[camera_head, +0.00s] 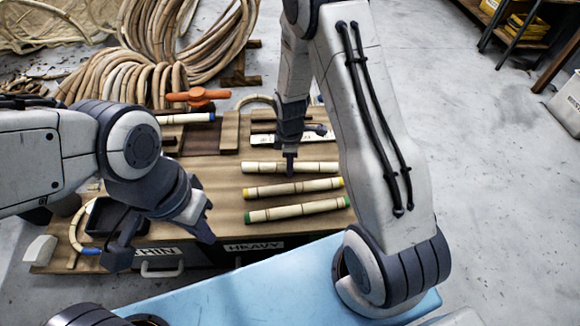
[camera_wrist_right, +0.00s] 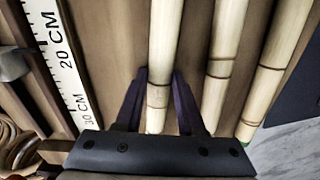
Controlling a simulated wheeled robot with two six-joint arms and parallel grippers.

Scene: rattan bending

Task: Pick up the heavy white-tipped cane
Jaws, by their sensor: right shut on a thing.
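The white-tipped cane (camera_head: 261,167) lies across the wooden bench top, the farthest of three short canes in a row. My right gripper (camera_head: 290,170) reaches down onto its middle. In the right wrist view, its dark fingers stand on either side of the cane (camera_wrist_right: 164,40) and are shut on it; the cane appears to be still at bench level. The yellow-tipped cane (camera_head: 293,188) and green-tipped cane (camera_head: 296,210) lie nearer, apart from the fingers. My left gripper (camera_head: 160,240) is open and empty over the bench's front left edge.
A white ruler (camera_head: 262,140) lies behind the canes. A blue-tipped cane (camera_head: 187,118) and an orange clamp (camera_head: 197,96) are at the back left. A dark tray (camera_head: 103,216) sits near my left gripper. Coiled rattan (camera_head: 125,80) lies behind the bench.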

